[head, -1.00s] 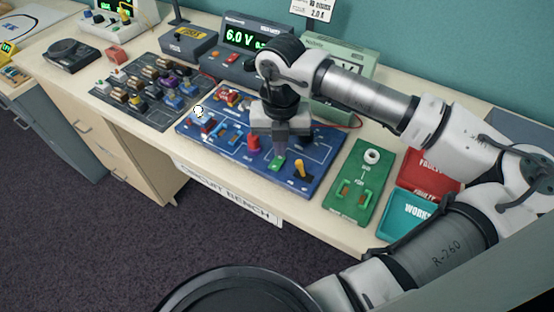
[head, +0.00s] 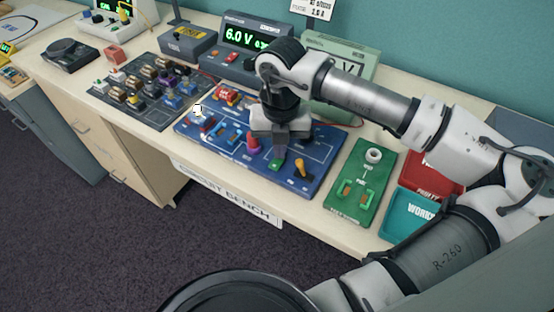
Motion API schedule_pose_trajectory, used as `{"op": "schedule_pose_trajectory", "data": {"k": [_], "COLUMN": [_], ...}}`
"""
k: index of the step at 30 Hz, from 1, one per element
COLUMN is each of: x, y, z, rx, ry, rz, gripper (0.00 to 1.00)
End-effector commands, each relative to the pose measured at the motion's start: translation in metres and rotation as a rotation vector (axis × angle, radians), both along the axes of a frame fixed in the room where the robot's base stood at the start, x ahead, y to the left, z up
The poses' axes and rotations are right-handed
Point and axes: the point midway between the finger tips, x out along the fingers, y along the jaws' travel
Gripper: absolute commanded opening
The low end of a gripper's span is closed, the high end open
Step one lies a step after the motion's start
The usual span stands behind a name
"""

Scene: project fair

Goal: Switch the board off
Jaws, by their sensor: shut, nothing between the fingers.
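The blue circuit board (head: 313,172) lies on the bench with several parts on it. A pale round bulb (head: 197,110) stands at its left end; I cannot tell whether it is lit. A red-pink knob (head: 253,146) stands near its middle. A yellow lever (head: 300,169) stands near its right end.
A power supply (head: 237,61) reading 6.0 V stands behind the board. A dark parts tray (head: 135,109) lies left. A green board (head: 347,207), a red bin (head: 420,186) and a teal bin (head: 397,226) are at right. My arm spans the right side.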

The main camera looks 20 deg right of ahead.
Motion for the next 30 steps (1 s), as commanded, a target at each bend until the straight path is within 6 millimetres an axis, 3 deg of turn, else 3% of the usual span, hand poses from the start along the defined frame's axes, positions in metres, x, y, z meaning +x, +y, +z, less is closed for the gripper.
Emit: {"op": "schedule_pose_trajectory", "data": {"k": [14, 30], "x": [0.0, 0.0], "y": [0.0, 0.0], "z": [-0.003, 0.04], "rx": [0.0, -0.001], "ry": [0.001, 0.0], "rz": [0.0, -0.001], "gripper": [0.0, 0.0]}}
